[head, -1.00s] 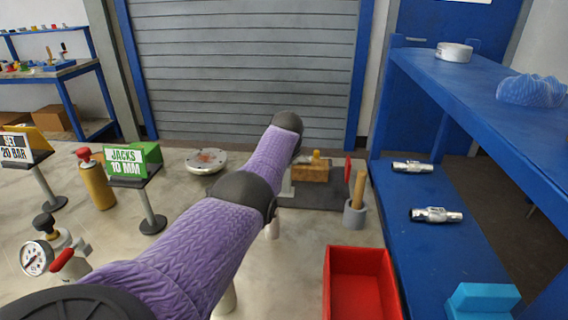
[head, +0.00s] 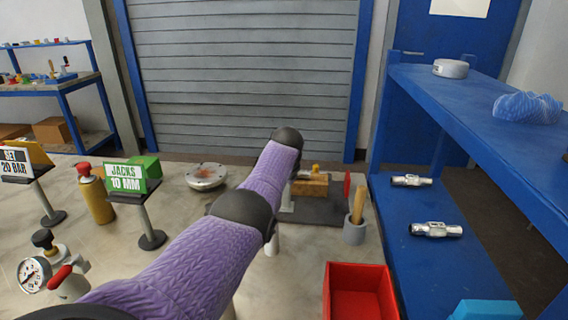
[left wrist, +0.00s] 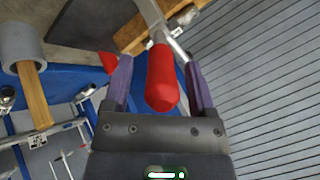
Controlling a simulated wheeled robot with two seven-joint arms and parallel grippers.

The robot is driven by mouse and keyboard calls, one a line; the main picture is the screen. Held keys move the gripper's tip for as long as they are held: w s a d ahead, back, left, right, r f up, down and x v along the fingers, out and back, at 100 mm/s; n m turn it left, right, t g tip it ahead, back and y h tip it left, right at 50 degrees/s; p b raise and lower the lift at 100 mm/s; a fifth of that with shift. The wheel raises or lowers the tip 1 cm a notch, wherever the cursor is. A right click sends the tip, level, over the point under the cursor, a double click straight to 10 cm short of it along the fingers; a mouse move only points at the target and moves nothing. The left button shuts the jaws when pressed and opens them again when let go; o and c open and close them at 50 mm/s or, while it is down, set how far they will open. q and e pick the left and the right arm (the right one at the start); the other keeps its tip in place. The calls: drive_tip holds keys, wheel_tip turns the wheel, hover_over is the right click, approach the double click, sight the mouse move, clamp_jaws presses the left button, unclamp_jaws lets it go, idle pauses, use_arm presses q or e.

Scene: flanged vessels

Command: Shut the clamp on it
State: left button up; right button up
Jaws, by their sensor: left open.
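In the left wrist view, a red handle (left wrist: 162,80) on a metal lever points down between the two fingers of my left gripper (left wrist: 157,66). The gripper is open, with a finger on each side of the handle and visible gaps. The lever's far end runs to a wooden block at the top of the view, and the rest of the clamp is cut off or hidden. In the head view, my purple-sleeved left arm hides this gripper and the handle. A wooden block (head: 310,186) with an orange knob sits on a dark mat (head: 322,210). My right gripper is not in view.
A red bin (head: 328,290) is in front. A blue shelf (head: 470,110) fills the right.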

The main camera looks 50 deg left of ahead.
use_arm(q)
drive_tip(key=p+v, duration=0.5)
drive_tip(key=shift+w+a+r, duration=0.1)
drive_tip(key=shift+a+r, duration=0.05)
drive_tip(key=shift+r, duration=0.1)
drive_tip(key=p+v, duration=0.2)
drive_tip(key=v, duration=0.2)
drive_tip(key=shift+d, duration=0.25)
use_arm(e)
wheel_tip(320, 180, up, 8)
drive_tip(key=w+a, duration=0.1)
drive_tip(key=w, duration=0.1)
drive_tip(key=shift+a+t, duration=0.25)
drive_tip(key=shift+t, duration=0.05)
